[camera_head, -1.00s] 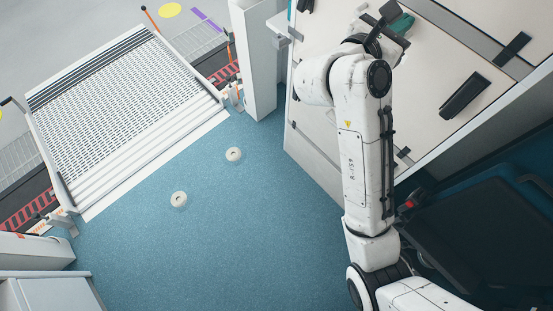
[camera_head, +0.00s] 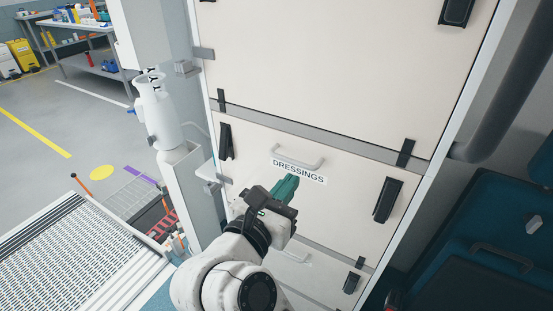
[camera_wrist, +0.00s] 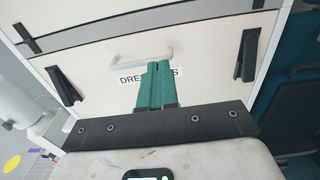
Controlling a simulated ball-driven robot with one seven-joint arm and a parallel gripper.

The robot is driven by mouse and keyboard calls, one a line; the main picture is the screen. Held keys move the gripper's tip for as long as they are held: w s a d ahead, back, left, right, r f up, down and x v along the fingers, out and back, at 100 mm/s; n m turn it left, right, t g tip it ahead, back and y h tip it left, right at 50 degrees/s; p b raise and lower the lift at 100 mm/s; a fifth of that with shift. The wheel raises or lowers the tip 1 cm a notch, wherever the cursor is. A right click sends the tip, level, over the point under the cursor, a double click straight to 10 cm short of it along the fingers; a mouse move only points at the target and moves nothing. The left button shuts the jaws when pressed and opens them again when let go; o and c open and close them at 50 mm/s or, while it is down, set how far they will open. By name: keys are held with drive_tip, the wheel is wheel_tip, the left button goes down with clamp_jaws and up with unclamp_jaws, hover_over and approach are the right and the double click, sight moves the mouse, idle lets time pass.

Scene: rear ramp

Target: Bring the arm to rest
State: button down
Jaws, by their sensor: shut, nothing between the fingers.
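My gripper (camera_head: 288,186) has green fingers and sits in front of a cream drawer front (camera_head: 345,190) labelled DRESSINGS, just below its pale handle (camera_head: 298,160). In the wrist view the two green fingers (camera_wrist: 158,68) lie side by side, shut and empty, and cover the middle of the label (camera_wrist: 136,78). The handle (camera_wrist: 142,54) shows just beyond the fingertips, with nothing gripped. My white arm comes up from the bottom of the head view, bent, and hides part of the lower drawer.
Black latches (camera_head: 387,200) stick out from the cabinet front. A white cylinder (camera_head: 157,110) hangs on the post to the left. A ramp (camera_head: 75,260) lies at the lower left. A dark teal seat (camera_head: 500,240) stands at the right.

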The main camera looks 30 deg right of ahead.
drive_tip(key=a+r+n+t+y, duration=0.2)
drive_tip(key=r+n+t+y, duration=0.25)
drive_tip(key=n+t, duration=0.55)
drive_tip(key=a+r+n+t+y, duration=0.1)
drive_tip(key=r+n+t+y, duration=0.45)
drive_tip(key=n, duration=0.85)
drive_tip(key=s+a+f+n+g+y, duration=0.15)
drive_tip(key=f+n+g+y, duration=0.4)
drive_tip(key=f+n, duration=0.65)
drive_tip(key=s+f+n+g+y, duration=0.2)
drive_tip(key=f+n+g+y, duration=0.45)
drive_tip(key=f, duration=0.85)
drive_tip(key=s+d+f+n+g+h, duration=0.2)
drive_tip(key=s+d+f+g, duration=0.4)
drive_tip(key=s, duration=0.5)
drive_tip(key=s+d+f+n+g+h, duration=0.2)
drive_tip(key=s+d+f+g+h, duration=0.3)
drive_tip(key=s, duration=0.6)
wheel_tip(320, 180, down, 2)
drive_tip(key=shift+s+d+f+g+h, duration=0.15)
drive_tip(key=shift+s+d+g+h, duration=0.2)
drive_tip(key=shift+d+g, duration=0.4)
